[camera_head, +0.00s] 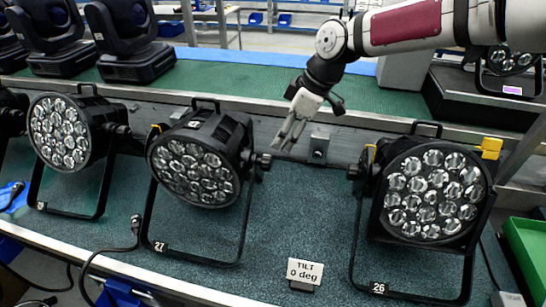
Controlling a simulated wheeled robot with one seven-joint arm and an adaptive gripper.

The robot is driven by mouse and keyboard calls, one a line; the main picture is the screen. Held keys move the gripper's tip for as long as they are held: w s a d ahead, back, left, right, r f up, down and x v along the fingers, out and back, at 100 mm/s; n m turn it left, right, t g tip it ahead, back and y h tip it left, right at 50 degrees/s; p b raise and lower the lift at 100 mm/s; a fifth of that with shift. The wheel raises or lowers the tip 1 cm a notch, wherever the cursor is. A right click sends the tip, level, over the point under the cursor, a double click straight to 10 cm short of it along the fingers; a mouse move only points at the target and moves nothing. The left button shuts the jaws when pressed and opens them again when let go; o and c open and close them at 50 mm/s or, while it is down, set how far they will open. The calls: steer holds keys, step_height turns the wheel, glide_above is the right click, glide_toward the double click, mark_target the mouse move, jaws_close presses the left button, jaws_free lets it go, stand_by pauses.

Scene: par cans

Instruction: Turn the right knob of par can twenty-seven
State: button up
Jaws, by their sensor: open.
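Par can twenty-seven (194,165) stands left of centre on the green mat, with the number 27 on the front bar of its black stand. Its round face of several lenses points forward and down to the left. Its right knob (263,162) is a dark knob on the right side, where the stand's arm meets the housing. My gripper (287,142) is above and just right of that knob, pointing down, with its fingers apart and nothing between them. A small gap seems to lie between the fingertips and the knob.
Par can twenty-six (434,190) stands to the right, and another par can (60,133) to the left. A grey box (319,147) is on the ledge behind. A black cable (110,249) lies front left.

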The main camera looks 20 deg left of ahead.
mark_target(271, 157)
steer(key=x, duration=1.1)
steer(key=c, duration=1.2)
